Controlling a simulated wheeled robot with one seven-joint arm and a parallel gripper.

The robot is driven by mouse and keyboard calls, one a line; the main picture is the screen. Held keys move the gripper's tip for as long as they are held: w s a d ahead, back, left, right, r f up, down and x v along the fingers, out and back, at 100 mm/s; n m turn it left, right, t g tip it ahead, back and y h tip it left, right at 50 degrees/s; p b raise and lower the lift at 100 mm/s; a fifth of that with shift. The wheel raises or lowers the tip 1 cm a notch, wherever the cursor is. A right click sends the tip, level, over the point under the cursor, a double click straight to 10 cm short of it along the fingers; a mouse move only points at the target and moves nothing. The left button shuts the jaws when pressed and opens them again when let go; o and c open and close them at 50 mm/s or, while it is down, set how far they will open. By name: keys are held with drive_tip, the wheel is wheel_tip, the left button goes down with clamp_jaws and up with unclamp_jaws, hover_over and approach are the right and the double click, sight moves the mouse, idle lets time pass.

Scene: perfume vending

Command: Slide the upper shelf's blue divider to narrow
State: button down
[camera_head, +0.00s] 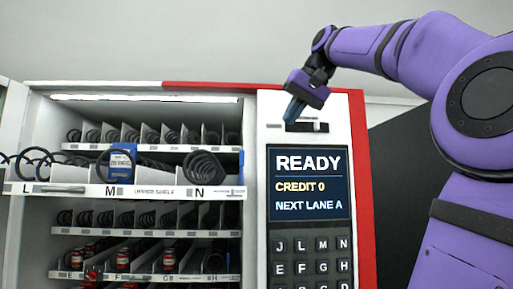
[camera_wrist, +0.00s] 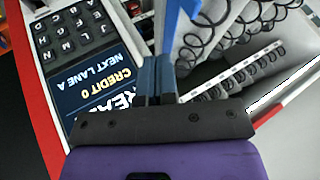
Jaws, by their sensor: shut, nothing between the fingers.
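The upper shelf (camera_head: 150,190) is pulled forward from the machine, with lanes L, M and N. A thin blue upright strip, apparently the blue divider (camera_head: 241,168), stands at the shelf's right end, right of lane N's coil. A blue piece, apparently the same divider, shows in the wrist view (camera_wrist: 177,22), just beyond my fingertips. My gripper (camera_head: 293,110) is shut and empty. It hangs in front of the machine's right panel, above the screen and to the upper right of the divider. The gripper also shows in the wrist view (camera_wrist: 156,62); contact with the divider cannot be told.
A blue box (camera_head: 122,163) stands in lane M. Black coils fill the lanes. The screen (camera_head: 309,182) reads READY, above a keypad (camera_head: 311,262). Lower shelves hold red items (camera_head: 168,259). The open door edge (camera_head: 12,130) is at left.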

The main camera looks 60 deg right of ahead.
drive_tip(key=w+a+f, duration=0.2)
drive_tip(key=w+f, duration=0.5)
drive_tip(key=w, duration=0.1)
drive_tip(key=shift+w+a+f, duration=0.35)
drive_tip(key=shift+w+f, duration=0.05)
drive_tip(key=shift+w+a, duration=1.55)
drive_tip(key=shift+w, duration=0.25)
